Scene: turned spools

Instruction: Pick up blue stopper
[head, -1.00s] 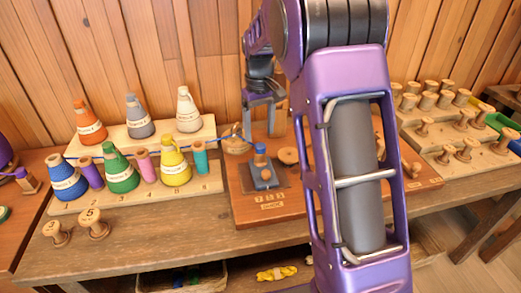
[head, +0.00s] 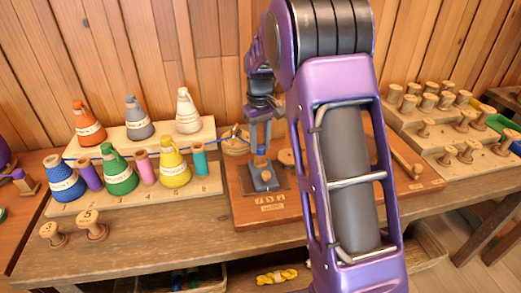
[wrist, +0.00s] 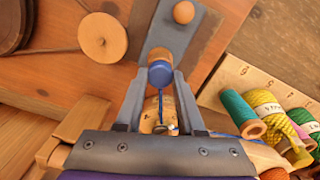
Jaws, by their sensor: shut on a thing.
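The blue stopper (wrist: 160,76) sits between my fingertips in the wrist view, showing a blue band and a brownish end. My gripper (wrist: 159,86) is shut on it. In the head view my gripper (head: 261,147) points down over the dark grey plate (head: 278,182), which lies on the reddish wooden board. The stopper is mostly hidden by the fingers there. I cannot tell whether it still touches the plate. A small round wooden knob (wrist: 184,12) stands on the same plate in the wrist view.
Left of the board, a stepped rack (head: 205,186) holds several coloured thread cones and spools. Two wooden spools (head: 92,224) stand in front of it. At the right, another stepped rack (head: 497,162) carries several wooden spools. A wood-plank wall closes the back.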

